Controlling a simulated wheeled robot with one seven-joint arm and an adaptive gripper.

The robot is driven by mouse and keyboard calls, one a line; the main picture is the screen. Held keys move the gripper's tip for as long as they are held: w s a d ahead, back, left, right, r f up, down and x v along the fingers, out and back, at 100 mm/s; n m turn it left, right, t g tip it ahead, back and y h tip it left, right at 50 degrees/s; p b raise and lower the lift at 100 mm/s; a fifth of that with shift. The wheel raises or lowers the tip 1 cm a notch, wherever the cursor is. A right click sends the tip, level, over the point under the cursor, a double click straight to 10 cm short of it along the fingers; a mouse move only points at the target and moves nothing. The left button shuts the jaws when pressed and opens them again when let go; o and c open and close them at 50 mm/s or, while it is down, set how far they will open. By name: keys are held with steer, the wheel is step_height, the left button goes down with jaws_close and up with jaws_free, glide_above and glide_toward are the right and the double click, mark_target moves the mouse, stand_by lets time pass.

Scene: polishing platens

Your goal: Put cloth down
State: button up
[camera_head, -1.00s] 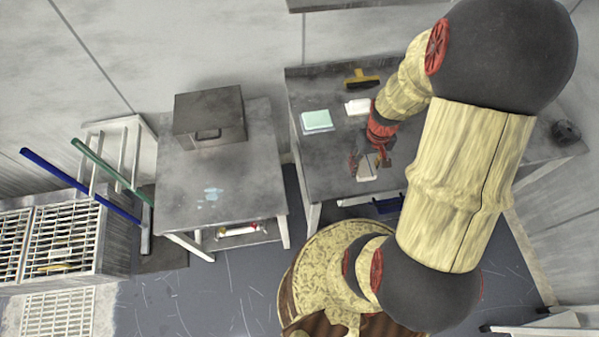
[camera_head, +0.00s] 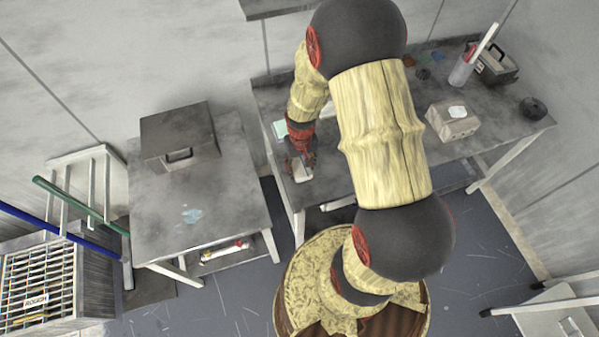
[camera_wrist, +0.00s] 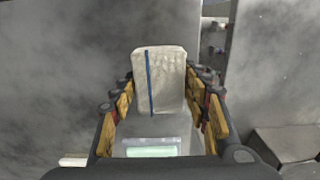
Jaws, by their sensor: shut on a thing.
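My gripper (camera_head: 300,158) is over the front left part of the right-hand grey table (camera_head: 270,100). It is shut on a white cloth (camera_head: 302,171). In the wrist view the cloth (camera_wrist: 160,78), pale with a dark blue stripe, shows between the gripper's two fingers (camera_wrist: 165,92). I cannot tell whether the cloth touches the tabletop. A pale green thing, likely this tray, also shows low in the wrist view (camera_wrist: 150,152).
The left table (camera_head: 150,230) carries a closed grey metal box (camera_head: 178,132) and a pale blue stain. A pale block (camera_head: 452,121), a grey cup (camera_head: 461,72) and a dark toolbox (camera_head: 496,66) stand farther right. My arm hides part of the right-hand table.

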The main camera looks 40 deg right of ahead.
mark_target(299, 172)
steer(key=shift+w+a+f+b, duration=0.1)
steer(key=shift+f+b, duration=0.2)
steer(key=shift+f, duration=0.6)
steer(key=shift+w+a+f+b, duration=0.1)
steer(key=shift+f+b, duration=0.2)
steer(key=shift+f, duration=0.6)
steer(key=shift+f, duration=0.2)
steer(key=o, duration=0.9)
steer(key=shift+o, duration=0.5)
